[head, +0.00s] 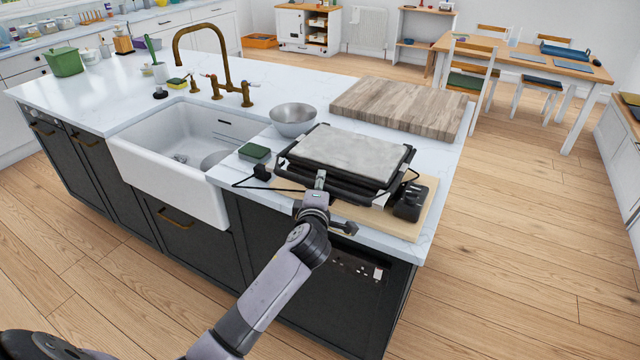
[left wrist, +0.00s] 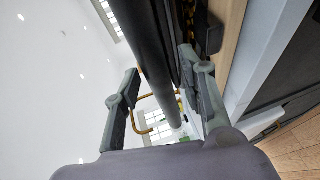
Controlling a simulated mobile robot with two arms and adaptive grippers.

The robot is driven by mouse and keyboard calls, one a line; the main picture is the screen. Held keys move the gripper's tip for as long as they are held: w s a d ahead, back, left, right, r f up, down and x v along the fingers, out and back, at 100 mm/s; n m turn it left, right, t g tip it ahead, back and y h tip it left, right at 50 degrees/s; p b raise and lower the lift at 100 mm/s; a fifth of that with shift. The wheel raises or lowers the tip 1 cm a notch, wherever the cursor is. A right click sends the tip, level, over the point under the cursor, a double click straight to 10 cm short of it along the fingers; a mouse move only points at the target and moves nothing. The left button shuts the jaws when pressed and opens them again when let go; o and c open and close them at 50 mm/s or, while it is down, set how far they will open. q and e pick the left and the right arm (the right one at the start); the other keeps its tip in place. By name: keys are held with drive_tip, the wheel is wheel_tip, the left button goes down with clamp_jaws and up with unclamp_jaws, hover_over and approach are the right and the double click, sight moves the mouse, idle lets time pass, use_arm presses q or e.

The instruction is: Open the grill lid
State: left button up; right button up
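The contact grill (head: 345,158) sits on a wooden board at the counter's near end. Its flat grey lid (head: 350,152) looks closed and level, with a dark frame around it. My left gripper (head: 319,182) reaches up to the grill's front edge from below. In the left wrist view my left gripper (left wrist: 160,65) is open, with a dark round bar (left wrist: 158,60), which looks like the lid's handle, between its spread fingers. Gaps show beside the bar, so it does not look clamped. My right gripper is in neither view.
A metal bowl (head: 293,119) and a green sponge block (head: 254,152) stand left of the grill, near the white sink (head: 170,165). A large wooden cutting board (head: 400,106) lies behind it. A black object (head: 410,201) is at its right.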

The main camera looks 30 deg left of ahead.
use_arm(q)
drive_tip(key=shift+w+a, duration=0.1)
drive_tip(key=shift+w, duration=0.1)
drive_tip(key=shift+c, duration=0.5)
drive_tip(key=shift+f, duration=0.1)
clamp_jaws()
idle(0.3)
